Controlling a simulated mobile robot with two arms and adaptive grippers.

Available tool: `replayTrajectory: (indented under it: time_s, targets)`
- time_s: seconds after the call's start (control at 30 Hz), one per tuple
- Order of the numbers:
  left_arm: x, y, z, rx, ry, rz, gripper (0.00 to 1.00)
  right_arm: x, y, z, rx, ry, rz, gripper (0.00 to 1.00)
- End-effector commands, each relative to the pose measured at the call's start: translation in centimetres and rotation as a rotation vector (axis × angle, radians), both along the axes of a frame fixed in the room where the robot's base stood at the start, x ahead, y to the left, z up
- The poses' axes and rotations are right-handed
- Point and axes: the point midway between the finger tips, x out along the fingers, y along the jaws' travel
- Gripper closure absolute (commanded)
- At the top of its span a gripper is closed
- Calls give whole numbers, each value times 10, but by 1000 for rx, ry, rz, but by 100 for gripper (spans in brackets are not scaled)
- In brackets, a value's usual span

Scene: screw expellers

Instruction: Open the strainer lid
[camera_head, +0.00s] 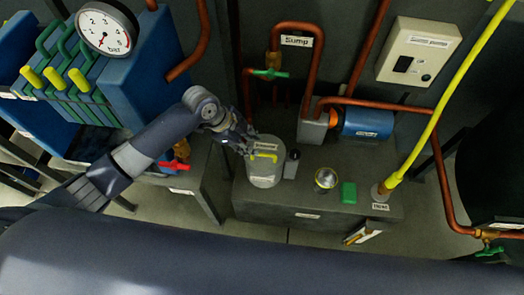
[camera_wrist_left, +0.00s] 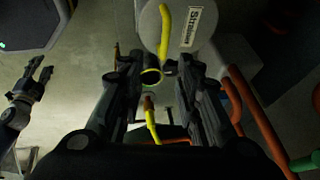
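The strainer (camera_head: 264,181) is a grey cylinder on the dark bench, and its round lid is on top. A yellow handle (camera_head: 265,156) lies across the lid. In the left wrist view the grey lid (camera_wrist_left: 152,22) carries a "Strainer" label, and the yellow handle (camera_wrist_left: 165,30) shows at the top. My left gripper (camera_head: 246,143) is at the back left edge of the lid. Its fingers (camera_wrist_left: 157,78) are spread with nothing between them, and the handle is beyond the tips. My right gripper (camera_wrist_left: 39,82) shows at the left of the wrist view, fingers apart and empty.
Right of the strainer on the bench (camera_head: 300,212) stand a small grey container (camera_head: 292,164), a round metal tin (camera_head: 326,179) and a green block (camera_head: 349,193). A yellow pipe (camera_head: 440,110) rises at the right. Copper pipes and a blue motor (camera_head: 366,123) are behind.

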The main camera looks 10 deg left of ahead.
Motion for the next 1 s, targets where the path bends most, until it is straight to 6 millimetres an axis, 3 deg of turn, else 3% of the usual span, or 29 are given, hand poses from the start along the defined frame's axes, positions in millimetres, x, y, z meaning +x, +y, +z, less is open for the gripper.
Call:
replayTrajectory:
  time_s: [0.1, 0.27, 0.7, 1.0]
  targets:
    - [7, 5, 1, 8, -6, -18, 69, -11, -2, -4, 0, 6, 2, 60]
    - [10, 1, -8, 6, -5, -22, 69, -13, -2, -5, 0, 6, 2, 60]
    - [22, -27, -75, 7, -5, -20, 69, -13, -3, -8, -2, 7, 2, 60]
    - [27, -36, -95, 8, -8, -20, 69, -13, -2, -9, -1, 7, 2, 60]
